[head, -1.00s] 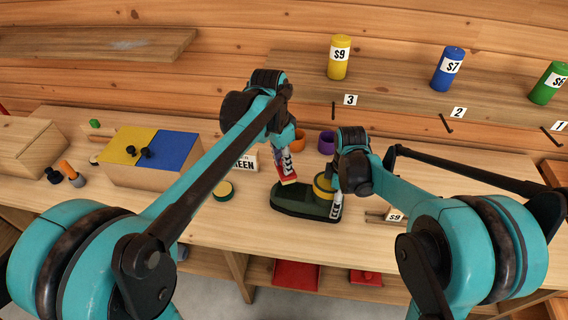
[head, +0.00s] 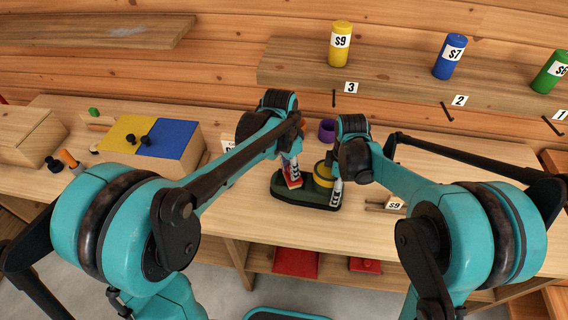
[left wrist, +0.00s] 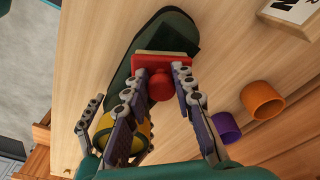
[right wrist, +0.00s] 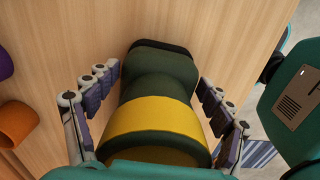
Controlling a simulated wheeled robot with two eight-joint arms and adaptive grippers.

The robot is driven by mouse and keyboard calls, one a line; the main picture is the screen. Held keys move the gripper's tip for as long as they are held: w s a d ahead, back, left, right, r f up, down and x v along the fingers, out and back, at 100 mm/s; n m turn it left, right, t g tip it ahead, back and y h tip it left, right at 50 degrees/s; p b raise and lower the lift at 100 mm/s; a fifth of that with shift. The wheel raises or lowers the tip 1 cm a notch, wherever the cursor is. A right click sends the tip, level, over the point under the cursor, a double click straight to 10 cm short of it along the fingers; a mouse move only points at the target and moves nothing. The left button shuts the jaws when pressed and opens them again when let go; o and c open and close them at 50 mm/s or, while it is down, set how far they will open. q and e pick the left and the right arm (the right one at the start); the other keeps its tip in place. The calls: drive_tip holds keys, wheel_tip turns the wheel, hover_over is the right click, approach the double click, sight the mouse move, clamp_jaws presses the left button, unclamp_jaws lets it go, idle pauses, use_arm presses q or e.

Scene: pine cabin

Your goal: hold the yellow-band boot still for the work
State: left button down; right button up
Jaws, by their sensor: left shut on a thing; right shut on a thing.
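The yellow-band boot (head: 318,202) is dark green and lies along the bench, with its toe to the left in the head view. Its yellow band (right wrist: 150,122) shows between the fingers of my right gripper (right wrist: 157,82), which is shut on the boot's shaft. My left gripper (left wrist: 160,80) is shut on the red knob of a brush (left wrist: 162,60). The brush is a flat red block with a pale edge. It is over the front part of the boot (left wrist: 160,28) and looks to touch it. The brush's underside is hidden.
A yellow-and-blue-topped box (head: 172,142) stands at the left of the bench. A purple cup (left wrist: 225,127) and an orange cup (left wrist: 263,98) stand near the boot. A shelf with colored canisters (head: 341,42) is behind.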

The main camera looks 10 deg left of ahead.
use_arm(q)
drive_tip(key=shift+d, duration=0.45)
drive_tip(key=shift+a+f, duration=0.1)
drive_tip(key=shift+a, duration=0.25)
drive_tip(key=shift+w+a, duration=0.1)
drive_tip(key=shift+a, duration=1.05)
wheel_tip(320, 180, up, 8)
drive_tip(key=shift+r, duration=0.25)
drive_tip(key=shift+f, duration=0.2)
